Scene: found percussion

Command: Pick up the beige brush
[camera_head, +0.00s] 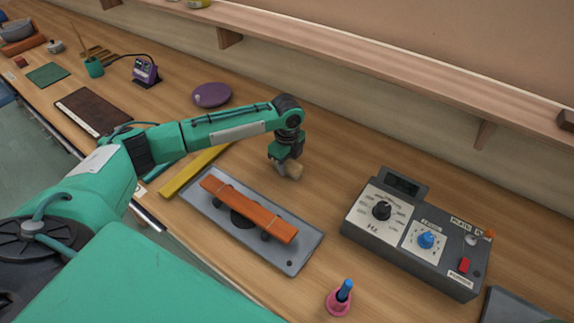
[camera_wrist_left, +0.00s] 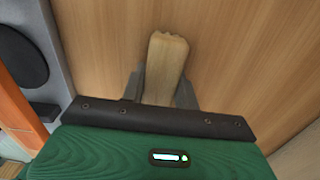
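The beige brush (camera_head: 293,171) is at the tip of my left gripper (camera_head: 285,163) in the head view, behind the grey board with the orange bar. In the left wrist view the brush (camera_wrist_left: 166,62) lies lengthwise between the two dark fingers of my left gripper (camera_wrist_left: 163,92). The fingers flank it closely on both sides, with no clear gap, and seem shut on it. Its far end sticks out past the fingertips, and its near end is hidden by the gripper body. I cannot tell whether it touches the table. My right gripper is not in view.
The grey board (camera_head: 305,248) carries an orange bar (camera_head: 250,209). A control box with knobs (camera_head: 412,238) stands to the right, and a pink holder with a blue handle (camera_head: 339,301) in front. A purple disc (camera_head: 212,94) lies behind my left arm. A wooden shelf (camera_head: 370,55) runs along the back.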

